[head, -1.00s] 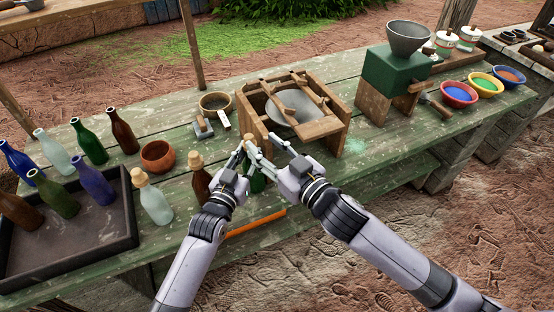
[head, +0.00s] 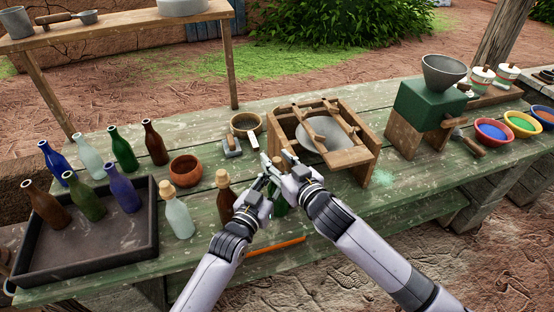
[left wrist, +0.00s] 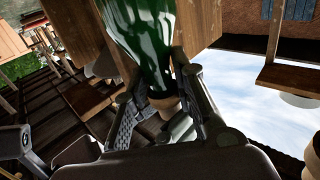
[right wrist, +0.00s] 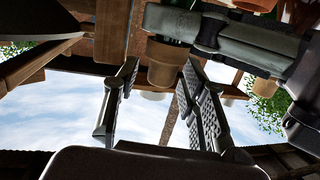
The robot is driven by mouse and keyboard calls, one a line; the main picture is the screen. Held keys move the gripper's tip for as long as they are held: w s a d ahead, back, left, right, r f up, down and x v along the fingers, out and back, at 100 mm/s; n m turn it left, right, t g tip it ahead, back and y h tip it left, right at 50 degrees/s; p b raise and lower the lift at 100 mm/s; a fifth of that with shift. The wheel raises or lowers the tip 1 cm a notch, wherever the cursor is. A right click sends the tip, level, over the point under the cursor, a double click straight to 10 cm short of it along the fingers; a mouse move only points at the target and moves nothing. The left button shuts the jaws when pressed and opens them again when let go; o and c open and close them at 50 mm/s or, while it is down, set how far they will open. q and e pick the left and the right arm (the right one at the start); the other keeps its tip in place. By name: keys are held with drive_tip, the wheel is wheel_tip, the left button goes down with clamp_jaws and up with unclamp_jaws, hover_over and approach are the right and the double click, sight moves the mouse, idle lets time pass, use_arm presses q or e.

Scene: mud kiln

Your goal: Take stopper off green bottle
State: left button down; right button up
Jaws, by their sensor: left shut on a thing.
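The green bottle (head: 281,204) stands on the table, mostly hidden behind my grippers in the head view. In the left wrist view the green bottle (left wrist: 150,40) appears inverted, with its tan stopper (left wrist: 163,101) in the mouth. My left gripper (head: 264,185) is shut on the bottle at its neck; its fingers flank the neck in the left wrist view (left wrist: 160,90). My right gripper (head: 279,162) is open beside it. In the right wrist view the stopper (right wrist: 165,63) shows between the spread fingers (right wrist: 160,75), and I cannot tell whether they touch it.
A brown stoppered bottle (head: 226,202) and a pale stoppered bottle (head: 179,218) stand to the left. A dark tray (head: 150,235) holds bottles, with several more behind it. A wooden frame with a bowl (head: 372,130) stands close behind my grippers. An orange strip (head: 276,245) lies near the front edge.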

use_arm(q)
drive_tip(key=shift+f, duration=0.35)
use_arm(e)
drive_tip(key=shift+w+a, duration=0.15)
drive_tip(key=shift+w, duration=0.1)
drive_tip(key=shift+c, duration=0.4)
clamp_jaws()
use_arm(q)
drive_tip(key=shift+s, duration=0.1)
